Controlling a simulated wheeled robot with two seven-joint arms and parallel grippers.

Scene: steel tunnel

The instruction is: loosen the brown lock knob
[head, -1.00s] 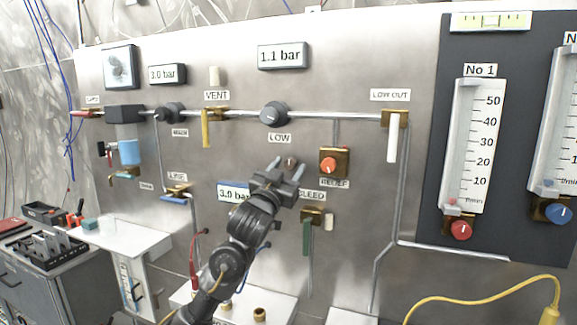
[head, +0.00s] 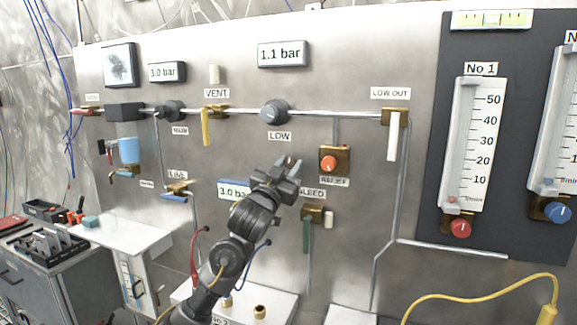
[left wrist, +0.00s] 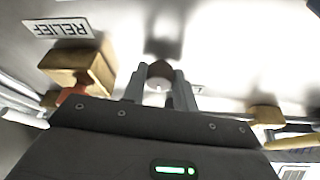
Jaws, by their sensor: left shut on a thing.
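The brown lock knob (left wrist: 160,71) shows in the left wrist view as a small round brown piece against the steel panel, between the fingertips. My left gripper (left wrist: 162,82) is shut on it, one finger on each side. In the head view my left gripper (head: 288,164) reaches up to the panel below the LOW regulator (head: 274,112) and left of the RELIEF valve; the knob is hidden there by the gripper. My right gripper is not in view.
The brass RELIEF valve (head: 333,161) with its red knob sits close to the right of the gripper. The BLEED valve (head: 313,214) with a green lever is below right. The VENT valve's yellow lever (head: 205,127) hangs to the upper left. A 3.0 bar display (head: 232,190) is partly covered by my arm.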

